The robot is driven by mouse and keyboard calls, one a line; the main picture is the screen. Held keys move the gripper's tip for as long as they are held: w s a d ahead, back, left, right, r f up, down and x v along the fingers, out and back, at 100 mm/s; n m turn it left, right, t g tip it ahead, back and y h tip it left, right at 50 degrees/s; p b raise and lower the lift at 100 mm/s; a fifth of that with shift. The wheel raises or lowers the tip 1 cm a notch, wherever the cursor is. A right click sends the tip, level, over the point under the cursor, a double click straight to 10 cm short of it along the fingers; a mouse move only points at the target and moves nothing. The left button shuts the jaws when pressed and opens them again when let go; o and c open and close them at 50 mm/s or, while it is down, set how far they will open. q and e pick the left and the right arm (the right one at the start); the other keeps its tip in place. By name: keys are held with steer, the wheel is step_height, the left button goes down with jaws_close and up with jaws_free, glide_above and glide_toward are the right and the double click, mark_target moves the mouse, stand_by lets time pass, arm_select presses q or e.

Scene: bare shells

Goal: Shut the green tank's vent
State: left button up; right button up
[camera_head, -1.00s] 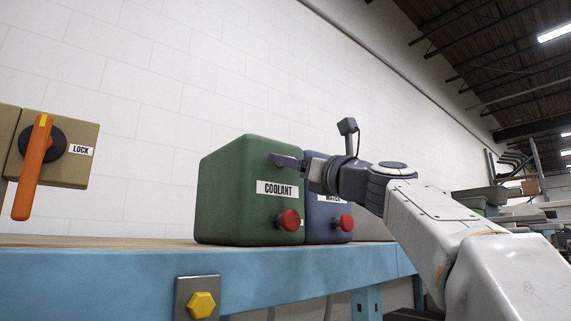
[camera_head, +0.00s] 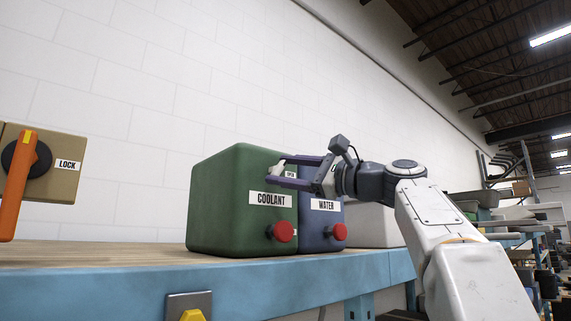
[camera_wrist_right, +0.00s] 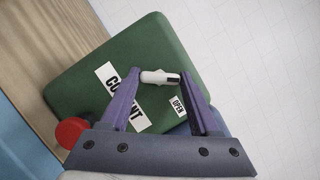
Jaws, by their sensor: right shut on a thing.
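The green tank (camera_head: 228,205), labelled COOLANT, stands on the bench with a red knob (camera_head: 282,231) low on its front. Its vent is a small white lever (camera_wrist_right: 158,77) with a dark end, beside a label reading OPEN (camera_wrist_right: 178,106). My right gripper (camera_head: 279,173) reaches in from the right at the tank's upper front. In the right wrist view its fingertips (camera_wrist_right: 155,75) are closed on the white lever, one at each side. The gripper partly hides the lever in the head view. My left gripper is not in view.
A blue tank (camera_head: 318,228) labelled WATER, with its own red knob (camera_head: 340,232), stands close on the right. A pale container (camera_head: 372,226) is behind it. An orange handle (camera_head: 17,187) on a LOCK box is at far left. The bench (camera_head: 120,252) is clear between.

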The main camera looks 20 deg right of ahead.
steer(key=n+p, duration=0.1)
steer(key=n+g+p, duration=0.1)
steer(key=n, duration=0.1)
steer(key=n+g+p, duration=0.1)
steer(key=shift+r+n, duration=0.3)
steer(key=shift+n, duration=0.1)
steer(key=shift+f+n+g+p, duration=0.1)
steer(key=shift+n+g+p, duration=0.4)
steer(key=shift+n+p, duration=0.7)
steer(key=shift+n+h, duration=0.3)
steer(key=o, duration=1.4)
steer(key=shift+c, duration=0.2)
steer(key=shift+s+d, duration=0.1)
steer(key=shift+d, duration=0.05)
steer(key=b+v, duration=0.1)
steer(key=v, duration=0.9)
steer(key=shift+b, duration=0.35)
steer(key=shift+d, duration=0.1)
